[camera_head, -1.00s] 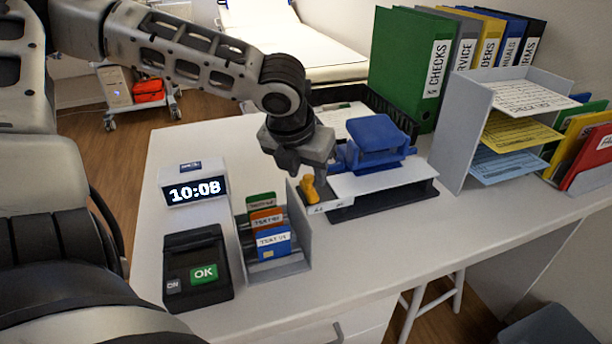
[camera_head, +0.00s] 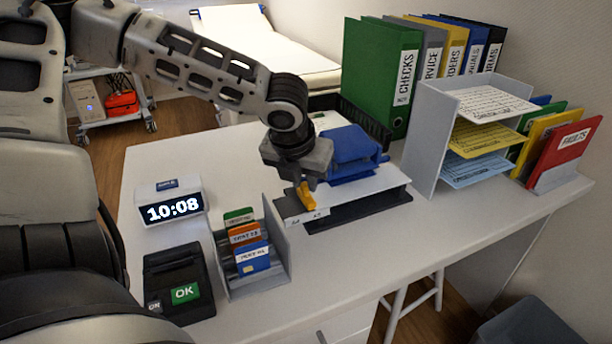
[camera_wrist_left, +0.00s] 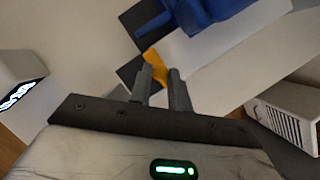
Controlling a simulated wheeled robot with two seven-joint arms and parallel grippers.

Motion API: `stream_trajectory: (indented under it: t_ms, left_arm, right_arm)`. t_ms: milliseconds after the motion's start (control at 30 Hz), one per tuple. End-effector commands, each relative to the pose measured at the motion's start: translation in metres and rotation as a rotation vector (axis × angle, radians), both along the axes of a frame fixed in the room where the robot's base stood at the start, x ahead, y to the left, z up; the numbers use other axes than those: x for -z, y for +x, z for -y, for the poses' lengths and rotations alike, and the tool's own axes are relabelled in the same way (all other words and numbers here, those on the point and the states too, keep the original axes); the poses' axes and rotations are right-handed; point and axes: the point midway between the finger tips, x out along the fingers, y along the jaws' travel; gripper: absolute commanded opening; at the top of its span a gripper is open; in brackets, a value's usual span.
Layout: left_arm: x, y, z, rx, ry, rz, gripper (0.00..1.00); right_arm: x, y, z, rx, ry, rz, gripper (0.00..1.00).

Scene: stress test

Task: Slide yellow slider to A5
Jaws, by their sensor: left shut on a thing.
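The yellow slider (camera_head: 306,196) sits on the front guide strip (camera_head: 296,221) of a paper punch with a blue handle (camera_head: 352,146). The strip bears two small printed marks, too small to read surely; the slider stands near the right-hand one. My left gripper (camera_head: 304,183) is over the slider, shut on it. In the left wrist view, the yellow slider (camera_wrist_left: 155,64) shows at the tips of the two fingers (camera_wrist_left: 160,80), partly hidden by them. My right gripper is not in view.
A card holder (camera_head: 280,265) with several cards, a clock (camera_head: 170,206) and a card terminal (camera_head: 180,284) stand left of the punch. A paper rack (camera_head: 432,130) and several binders (camera_head: 385,75) stand behind and right. The desk front (camera_head: 380,245) is clear.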

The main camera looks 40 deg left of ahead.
Motion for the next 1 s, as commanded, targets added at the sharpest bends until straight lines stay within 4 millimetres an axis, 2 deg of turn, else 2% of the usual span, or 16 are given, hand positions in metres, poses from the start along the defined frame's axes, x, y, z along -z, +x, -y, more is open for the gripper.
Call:
stream_trajectory:
  t_ms: [200,233,300,667,767,1000]
  left_arm:
    - [0.0,0.0,0.001,0.001,-0.007,0.007,0.0]
    - [0.0,0.0,0.001,0.001,-0.007,0.007,0.24]
    - [0.0,0.0,0.001,0.002,-0.007,0.007,0.4]
    - [-0.006,-0.001,0.002,0.003,-0.007,0.007,0.4]
    - [-0.019,-0.004,0.004,0.003,-0.007,0.009,0.4]
    - [-0.072,-0.023,0.012,0.004,-0.007,0.013,0.4]
  right_arm:
    - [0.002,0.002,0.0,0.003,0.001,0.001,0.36]
    - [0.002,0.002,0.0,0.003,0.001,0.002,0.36]
    - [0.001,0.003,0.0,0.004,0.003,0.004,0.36]
    - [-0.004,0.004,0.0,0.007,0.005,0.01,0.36]
    - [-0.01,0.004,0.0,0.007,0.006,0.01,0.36]
    - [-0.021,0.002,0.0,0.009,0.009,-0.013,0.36]
